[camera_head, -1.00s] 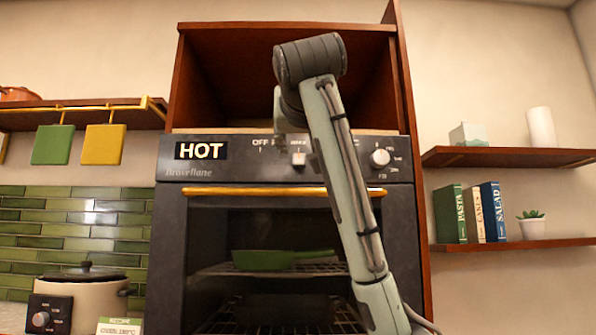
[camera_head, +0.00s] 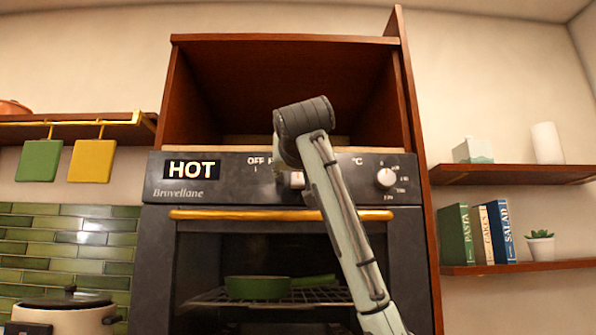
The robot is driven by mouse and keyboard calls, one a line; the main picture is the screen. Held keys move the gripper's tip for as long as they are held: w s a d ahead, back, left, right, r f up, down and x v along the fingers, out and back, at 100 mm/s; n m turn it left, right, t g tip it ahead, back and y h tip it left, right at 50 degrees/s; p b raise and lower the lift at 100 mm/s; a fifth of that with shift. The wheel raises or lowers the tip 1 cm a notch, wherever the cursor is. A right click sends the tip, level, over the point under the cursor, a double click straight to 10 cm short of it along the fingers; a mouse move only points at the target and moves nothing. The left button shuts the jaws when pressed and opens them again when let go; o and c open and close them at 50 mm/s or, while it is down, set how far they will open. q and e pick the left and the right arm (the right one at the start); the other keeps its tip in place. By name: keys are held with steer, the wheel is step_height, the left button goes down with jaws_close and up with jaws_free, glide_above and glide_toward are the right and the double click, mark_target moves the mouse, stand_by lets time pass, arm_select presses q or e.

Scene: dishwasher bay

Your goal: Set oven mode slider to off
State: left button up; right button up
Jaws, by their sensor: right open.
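The oven (camera_head: 160,250) has a dark control panel with a lit HOT sign. The oven mode slider's pale knob (camera_head: 297,180) sits right of the OFF mark (camera_head: 256,161), not under it. My right arm crosses the panel's middle and hides most of the slider's scale. My right gripper (camera_head: 284,154) is in front of the panel, just up and left of the knob, mostly hidden by its own wrist. Its jaws are open; I cannot tell whether it touches the knob. My left gripper is not in view.
A round white temperature dial (camera_head: 386,178) is right of my arm. A gold oven door handle (camera_head: 245,214) runs below the panel. A green pan (camera_head: 258,288) shows inside the oven. An empty wooden niche (camera_head: 240,90) is above the oven.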

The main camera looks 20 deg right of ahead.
jaws_close()
stand_by(0.3)
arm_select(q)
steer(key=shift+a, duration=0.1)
